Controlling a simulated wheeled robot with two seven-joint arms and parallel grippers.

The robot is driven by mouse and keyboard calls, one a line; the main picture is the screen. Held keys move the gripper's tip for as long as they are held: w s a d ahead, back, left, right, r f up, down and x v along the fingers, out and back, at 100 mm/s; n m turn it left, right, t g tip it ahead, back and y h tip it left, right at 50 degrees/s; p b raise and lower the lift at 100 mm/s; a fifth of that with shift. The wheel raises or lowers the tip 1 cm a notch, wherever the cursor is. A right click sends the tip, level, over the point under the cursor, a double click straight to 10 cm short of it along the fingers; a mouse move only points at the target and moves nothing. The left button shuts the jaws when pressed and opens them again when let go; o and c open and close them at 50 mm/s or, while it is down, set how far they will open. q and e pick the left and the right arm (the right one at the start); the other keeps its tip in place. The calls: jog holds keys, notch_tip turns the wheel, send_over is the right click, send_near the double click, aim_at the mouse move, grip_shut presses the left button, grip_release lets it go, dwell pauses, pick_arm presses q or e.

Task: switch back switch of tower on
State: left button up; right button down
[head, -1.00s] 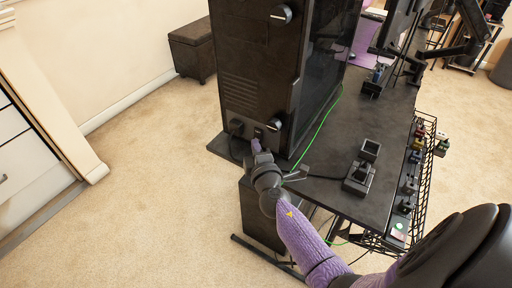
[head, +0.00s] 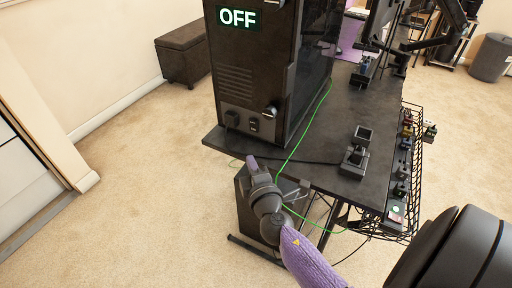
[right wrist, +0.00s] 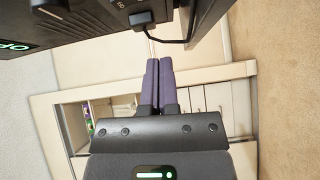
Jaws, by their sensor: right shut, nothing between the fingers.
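The black tower (head: 240,64) stands on the desk with its back panel toward me. A green-lettered "OFF" label (head: 238,18) shows on its upper back. The small back switch (head: 253,126) sits low on the panel, right of a black power plug (head: 232,119). My right gripper (head: 251,163) is below and in front of the switch, apart from it. In the right wrist view its purple fingers (right wrist: 158,84) are shut together and empty, with the plug (right wrist: 143,20) and tower (right wrist: 75,22) above them. My left gripper is out of view.
The dark desk (head: 322,150) carries a small black device (head: 356,158) and a green cable (head: 305,134). A wire basket (head: 412,160) hangs at its right edge. A dark box (head: 243,210) is under the desk. A brown ottoman (head: 183,55) stands by the wall.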

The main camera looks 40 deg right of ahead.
jog(key=v, duration=0.5)
jog(key=shift+f+b, duration=0.3)
jog(key=shift+b, duration=0.1)
jog(key=shift+f, duration=0.1)
